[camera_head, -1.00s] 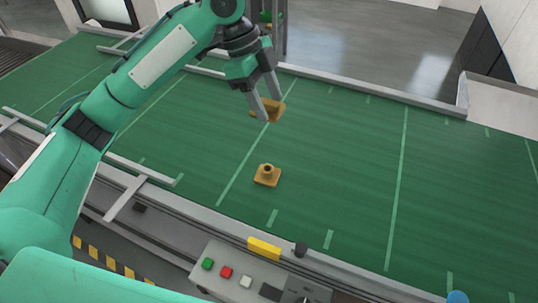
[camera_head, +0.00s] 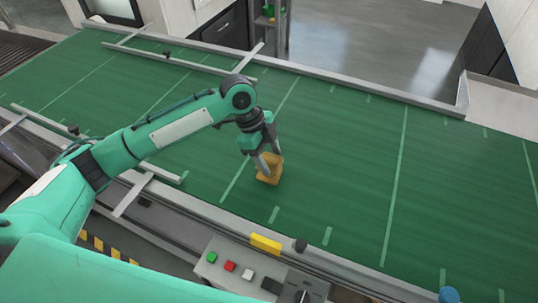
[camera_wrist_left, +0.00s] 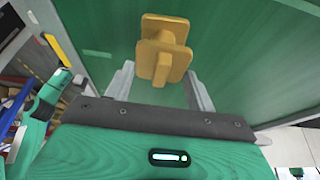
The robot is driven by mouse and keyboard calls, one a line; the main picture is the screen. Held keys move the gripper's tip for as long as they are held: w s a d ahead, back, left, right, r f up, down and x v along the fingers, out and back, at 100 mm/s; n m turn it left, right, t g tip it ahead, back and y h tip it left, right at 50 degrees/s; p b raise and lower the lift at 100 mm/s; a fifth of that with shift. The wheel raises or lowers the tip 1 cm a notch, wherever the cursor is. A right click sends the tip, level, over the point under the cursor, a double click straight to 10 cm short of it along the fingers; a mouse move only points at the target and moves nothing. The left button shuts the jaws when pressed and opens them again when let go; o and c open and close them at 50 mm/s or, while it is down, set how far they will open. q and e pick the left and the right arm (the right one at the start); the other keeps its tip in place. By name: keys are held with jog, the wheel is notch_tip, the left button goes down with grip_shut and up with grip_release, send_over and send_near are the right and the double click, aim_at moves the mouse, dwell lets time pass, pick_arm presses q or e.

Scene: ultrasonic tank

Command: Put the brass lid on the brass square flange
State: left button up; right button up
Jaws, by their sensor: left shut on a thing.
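My left gripper (camera_head: 268,163) is shut on the brass lid (camera_head: 275,165), a square plate with a raised grip. The lid is at the brass square flange (camera_head: 268,181), which shows only as a small edge below it in the head view. In the left wrist view the lid (camera_wrist_left: 147,62) lies between the two fingers, with the flange (camera_wrist_left: 165,22) showing just beyond it. Whether the lid touches the flange or is a little above it, I cannot tell.
The green mat (camera_head: 340,150) is clear around the flange. Grey rails (camera_head: 370,92) edge it. A control box with buttons (camera_head: 232,266) and a yellow block (camera_head: 265,243) are at the near edge.

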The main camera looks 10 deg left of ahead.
pick_arm(q)
jog(key=shift+f, duration=0.45)
jog(key=shift+f, duration=0.15)
jog(key=o, duration=1.3)
jog(key=shift+c, duration=0.2)
jog(key=b+v, duration=0.3)
jog(key=v, duration=0.9)
